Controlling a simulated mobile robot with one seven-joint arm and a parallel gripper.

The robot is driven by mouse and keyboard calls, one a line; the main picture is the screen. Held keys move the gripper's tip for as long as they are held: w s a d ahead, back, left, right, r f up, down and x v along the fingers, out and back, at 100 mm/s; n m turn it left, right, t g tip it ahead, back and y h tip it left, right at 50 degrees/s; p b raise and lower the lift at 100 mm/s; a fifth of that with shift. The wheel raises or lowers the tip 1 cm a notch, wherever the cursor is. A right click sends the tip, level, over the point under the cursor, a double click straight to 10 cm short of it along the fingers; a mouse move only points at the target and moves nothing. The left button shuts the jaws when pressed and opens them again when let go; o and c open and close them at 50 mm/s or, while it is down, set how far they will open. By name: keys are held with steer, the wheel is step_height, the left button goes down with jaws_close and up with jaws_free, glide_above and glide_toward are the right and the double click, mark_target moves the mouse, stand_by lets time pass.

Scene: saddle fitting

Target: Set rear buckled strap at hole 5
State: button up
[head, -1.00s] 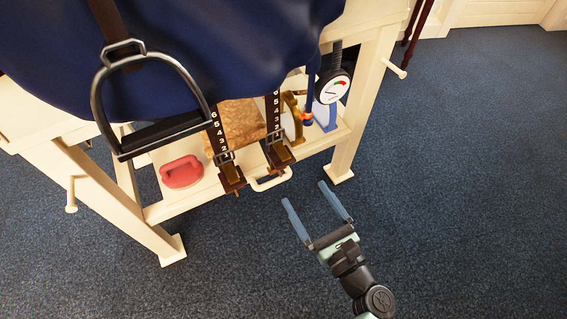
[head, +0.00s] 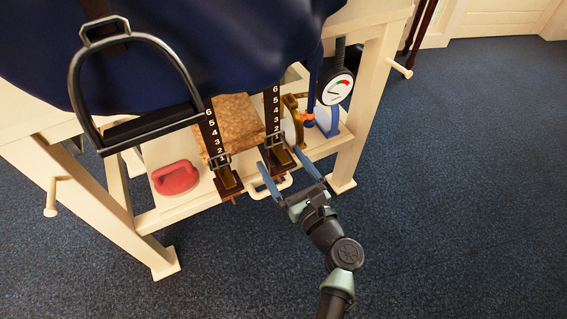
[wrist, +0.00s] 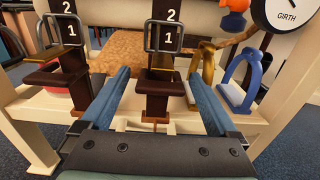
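Two dark straps with white numbers hang below the blue saddle (head: 240,50). The left strap (head: 208,135) and right strap (head: 272,110) each carry a metal buckle near number 1, the right buckle (wrist: 165,37) framing the 1 in the wrist view. A brown block-like end piece hangs below each buckle, the right one (wrist: 155,90) between my fingers in the wrist view. My gripper (head: 290,170) is open, its blue fingers either side of that end, with visible gaps. Which strap is the rear one, I cannot tell.
A stirrup (head: 135,85) hangs at the left. A red handled object (head: 175,178) lies on the cream stand's shelf (head: 160,217). A girth gauge (head: 335,88), a brass piece (wrist: 203,68) and a blue stirrup-shaped piece (wrist: 240,80) are to the right. Open carpet lies in front.

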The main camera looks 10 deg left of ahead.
jaws_close()
stand_by(0.4)
step_height(320, 180, up, 11)
steer(key=p, duration=1.2)
steer(key=shift+f, duration=0.1)
steer(key=shift+o, duration=0.2)
jaws_free()
steer(key=shift+d, duration=0.1)
